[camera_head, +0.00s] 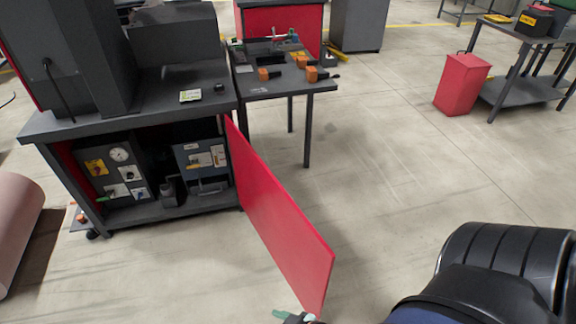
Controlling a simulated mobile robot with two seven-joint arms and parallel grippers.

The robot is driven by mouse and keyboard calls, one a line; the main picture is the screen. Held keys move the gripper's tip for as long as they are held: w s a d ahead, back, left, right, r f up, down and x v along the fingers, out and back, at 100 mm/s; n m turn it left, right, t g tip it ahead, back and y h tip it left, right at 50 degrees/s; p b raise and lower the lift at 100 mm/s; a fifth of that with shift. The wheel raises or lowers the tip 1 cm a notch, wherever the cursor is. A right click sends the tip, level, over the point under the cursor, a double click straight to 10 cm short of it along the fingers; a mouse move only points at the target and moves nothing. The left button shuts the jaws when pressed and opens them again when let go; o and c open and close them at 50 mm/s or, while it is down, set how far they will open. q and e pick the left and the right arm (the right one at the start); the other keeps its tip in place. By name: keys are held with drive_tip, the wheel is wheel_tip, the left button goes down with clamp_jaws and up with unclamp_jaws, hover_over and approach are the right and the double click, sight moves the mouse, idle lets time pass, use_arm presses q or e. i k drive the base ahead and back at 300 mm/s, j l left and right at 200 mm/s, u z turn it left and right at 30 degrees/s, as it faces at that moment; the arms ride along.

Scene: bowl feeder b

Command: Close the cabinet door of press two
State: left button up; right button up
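The cabinet door (275,215) is a flat red panel, hinged at the right front edge of the grey press cabinet (130,125). It stands wide open and swings out toward me, with its free edge near the bottom middle of the view. The cabinet's inside shows a gauge, switches and small boxes. A small dark piece with a green tip, which looks like my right gripper (295,318), shows at the bottom edge beside the door's free end. It is mostly cut off, so its opening and any contact with the door cannot be told. My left gripper is not in view.
A grey table (285,85) with several orange and black tools stands just behind the door. A red bin (462,84) and a grey workbench (515,90) stand at the far right. A pinkish roll (18,225) lies at the left.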

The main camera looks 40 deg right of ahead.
sight(304, 258)
drive_tip(key=k+l, duration=0.1)
drive_tip(key=l, duration=0.2)
drive_tip(key=k+l, duration=0.15)
drive_tip(key=k+l+u, duration=0.1)
drive_tip(key=l, duration=0.3)
drive_tip(key=k+l, duration=0.1)
drive_tip(key=l, duration=1.7)
